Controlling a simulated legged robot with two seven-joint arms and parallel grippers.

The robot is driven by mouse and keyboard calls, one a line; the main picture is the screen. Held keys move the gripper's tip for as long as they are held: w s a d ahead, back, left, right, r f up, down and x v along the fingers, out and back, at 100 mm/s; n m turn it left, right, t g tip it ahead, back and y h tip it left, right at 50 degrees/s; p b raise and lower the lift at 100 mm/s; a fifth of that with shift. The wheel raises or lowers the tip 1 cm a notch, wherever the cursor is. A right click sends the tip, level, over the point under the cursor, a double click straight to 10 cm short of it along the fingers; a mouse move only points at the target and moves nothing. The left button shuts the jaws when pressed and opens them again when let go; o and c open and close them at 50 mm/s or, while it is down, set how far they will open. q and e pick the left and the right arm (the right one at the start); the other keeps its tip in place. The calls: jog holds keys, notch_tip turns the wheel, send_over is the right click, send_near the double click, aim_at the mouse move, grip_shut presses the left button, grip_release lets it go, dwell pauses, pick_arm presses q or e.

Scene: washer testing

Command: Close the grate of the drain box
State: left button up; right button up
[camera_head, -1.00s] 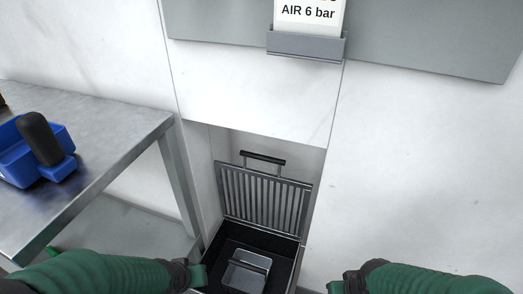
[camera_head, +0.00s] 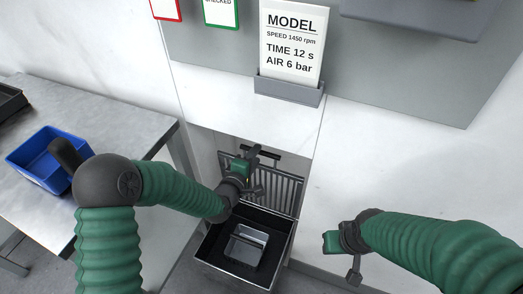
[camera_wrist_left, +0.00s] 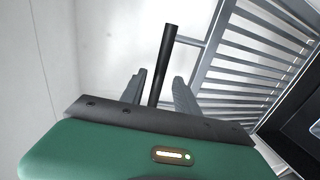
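The grey slatted grate (camera_head: 287,190) stands up, open, at the back of the dark drain box (camera_head: 215,243). Its black bar handle (camera_head: 269,154) is at the top edge. In the left wrist view the handle (camera_wrist_left: 166,55) runs between the two fingers of my left gripper (camera_wrist_left: 160,92), which are apart with gaps on both sides. In the head view my left gripper (camera_head: 254,158) is in front of the grate, near the handle, and partly covers both. My right gripper (camera_head: 354,270) hangs to the right of the box, away from the grate; its finger opening is unclear.
A small grey metal container (camera_head: 246,246) sits inside the box. Walls of a recess border the grate. A metal table (camera_head: 112,108) with a blue bin (camera_head: 35,155) stands at left. A sign (camera_head: 291,45) in a grey holder is above the recess.

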pick_arm(q)
jog(key=b+x, duration=0.1)
jog(key=x, duration=0.5)
jog(key=shift+a, duration=0.15)
grip_shut()
jog(key=shift+f, duration=0.15)
dwell(1.0)
